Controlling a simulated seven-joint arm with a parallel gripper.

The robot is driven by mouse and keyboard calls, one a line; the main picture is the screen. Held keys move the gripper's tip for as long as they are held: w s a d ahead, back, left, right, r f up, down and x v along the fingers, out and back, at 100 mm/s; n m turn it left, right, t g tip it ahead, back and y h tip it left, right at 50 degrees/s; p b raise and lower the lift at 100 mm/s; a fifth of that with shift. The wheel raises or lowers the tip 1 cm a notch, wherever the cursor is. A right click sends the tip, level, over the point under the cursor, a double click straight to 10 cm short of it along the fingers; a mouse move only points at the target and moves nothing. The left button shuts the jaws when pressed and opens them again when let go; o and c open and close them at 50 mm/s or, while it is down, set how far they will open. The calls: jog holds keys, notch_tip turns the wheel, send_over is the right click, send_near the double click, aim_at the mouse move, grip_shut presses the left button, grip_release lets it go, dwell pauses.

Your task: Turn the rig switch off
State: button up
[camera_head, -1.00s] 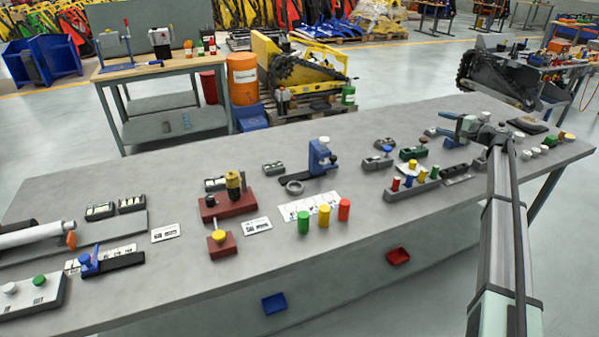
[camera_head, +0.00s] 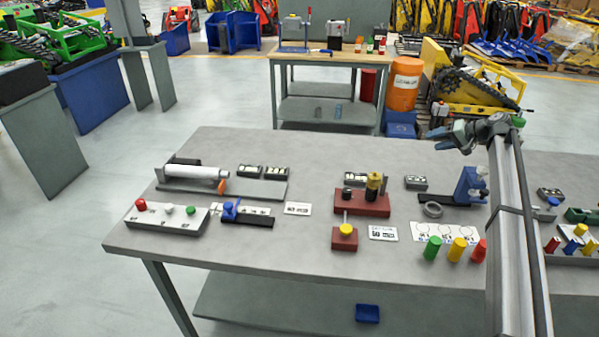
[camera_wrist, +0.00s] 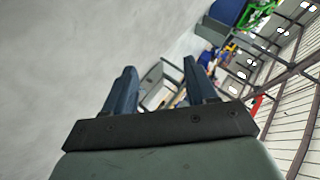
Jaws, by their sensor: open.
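I cannot tell for sure which control is the rig switch. A white control box (camera_head: 165,222) with a red, a white and a green knob sits at the table's left front corner. Beside it is a black strip with a blue knob (camera_head: 230,207). A maroon unit (camera_head: 360,205) stands mid-table, with a smaller maroon block carrying a yellow knob (camera_head: 346,230) in front of it. My gripper (camera_head: 440,140) is raised on the right of the head view, apart from all of these. In the wrist view its two dark fingers (camera_wrist: 158,78) are spread and empty.
A metal roller (camera_head: 195,173) lies on a grey plate behind the box. Green, yellow and red cylinders (camera_head: 457,249) stand at the right front. A blue clamp stand (camera_head: 468,187) is under the arm's side. A wooden workbench (camera_head: 325,60) stands behind.

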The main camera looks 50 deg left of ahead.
jog(key=s+a+n+g+h, duration=0.15)
jog(key=s+a+n, duration=0.25)
jog(key=s+a, duration=0.85)
jog(key=s+a+r+n+h, duration=0.1)
jog(key=s+a+n+h, duration=0.25)
jog(key=s+a, duration=0.85)
jog(key=s+a+n+h, duration=0.2)
jog(key=s+a+n, duration=0.35)
jog(key=s, duration=1.05)
notch_tip(320, 180, up, 5)
jog(key=n+t+h, duration=0.4)
jog(key=n, duration=0.4)
send_over(140, 201)
jog(key=shift+g, duration=0.25)
notch_tip(140, 201, down, 14)
jog(key=shift+r, duration=0.15)
jog(key=c, duration=1.1)
